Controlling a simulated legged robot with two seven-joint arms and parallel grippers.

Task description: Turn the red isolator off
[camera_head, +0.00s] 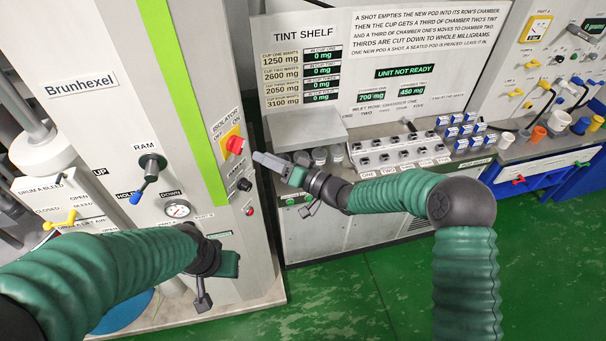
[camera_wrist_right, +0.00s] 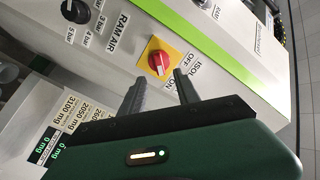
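The red isolator (camera_head: 235,144) is a rotary knob on a yellow plate on the front of the grey Brunhexel cabinet, with OFF and ON labels beside it. In the right wrist view the isolator (camera_wrist_right: 158,62) shows a pale mark on its red face; I cannot tell for certain which label it points to. My right gripper (camera_head: 260,158) is just to the right of the isolator in the head view. Its two fingers (camera_wrist_right: 160,92) are apart, with the knob beyond their tips and nothing between them. My left gripper (camera_head: 204,298) hangs low by the cabinet, its fingers unclear.
Below the isolator are a black selector (camera_head: 244,185) and a small red button (camera_head: 250,211). A blue-handled RAM lever (camera_head: 146,178) and a gauge (camera_head: 178,208) are to the left. The tint shelf (camera_head: 305,128) stands to the right. Green floor is open in front.

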